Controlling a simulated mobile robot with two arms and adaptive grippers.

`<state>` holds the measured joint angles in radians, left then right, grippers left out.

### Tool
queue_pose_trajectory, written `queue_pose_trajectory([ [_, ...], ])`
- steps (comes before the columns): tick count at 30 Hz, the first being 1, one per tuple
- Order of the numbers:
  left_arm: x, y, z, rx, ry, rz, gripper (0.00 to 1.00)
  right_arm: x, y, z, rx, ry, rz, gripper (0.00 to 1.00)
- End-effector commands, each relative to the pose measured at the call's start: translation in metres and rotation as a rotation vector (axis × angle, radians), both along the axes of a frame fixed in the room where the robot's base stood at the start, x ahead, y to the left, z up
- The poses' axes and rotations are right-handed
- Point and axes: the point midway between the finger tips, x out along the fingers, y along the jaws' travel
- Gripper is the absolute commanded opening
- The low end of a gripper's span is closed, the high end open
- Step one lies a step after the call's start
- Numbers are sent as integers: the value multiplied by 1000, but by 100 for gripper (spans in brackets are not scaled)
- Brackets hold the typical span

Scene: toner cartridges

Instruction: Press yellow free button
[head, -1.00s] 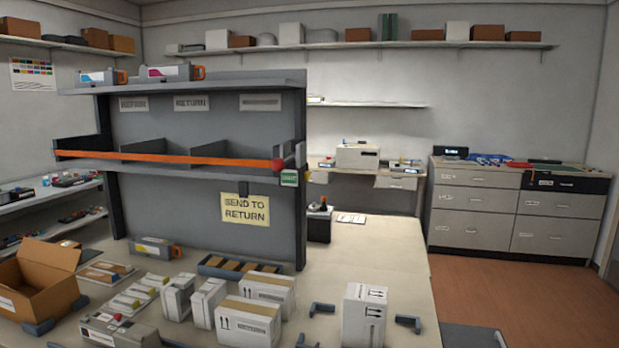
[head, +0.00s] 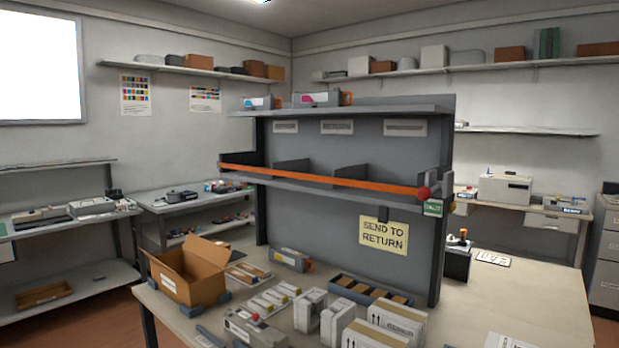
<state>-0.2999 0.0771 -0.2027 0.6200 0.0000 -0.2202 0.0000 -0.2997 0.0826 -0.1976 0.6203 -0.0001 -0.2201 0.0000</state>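A small yellow spot (head: 452,207) shows at the right end of the grey rack, beside a green label (head: 433,208). It is too small to tell whether it is a button. A red ball-like knob (head: 424,193) sits just above the label, at the end of an orange bar (head: 320,179) across the rack's compartments. A grey device (head: 243,326) at the table's front has a red button on top. Neither of my grippers is in view.
The grey rack (head: 310,220) stands on the table (head: 530,290), with a yellow "SEND TO RETURN" sign (head: 384,236). An open cardboard box (head: 188,275), a toner cartridge (head: 291,260) and several white boxes (head: 385,333) crowd the front. The table's right part is mostly clear.

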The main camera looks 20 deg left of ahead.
Motion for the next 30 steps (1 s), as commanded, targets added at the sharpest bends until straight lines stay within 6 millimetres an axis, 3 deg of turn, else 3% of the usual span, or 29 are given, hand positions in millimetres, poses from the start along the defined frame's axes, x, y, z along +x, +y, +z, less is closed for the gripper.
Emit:
queue_pose_trajectory([
  [1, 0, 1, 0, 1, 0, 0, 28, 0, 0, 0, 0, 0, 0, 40],
  [5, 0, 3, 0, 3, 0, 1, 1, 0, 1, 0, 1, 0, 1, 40],
  [6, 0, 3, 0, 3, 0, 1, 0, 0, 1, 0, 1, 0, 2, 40],
  [30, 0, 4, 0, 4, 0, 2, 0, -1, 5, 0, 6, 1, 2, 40],
])
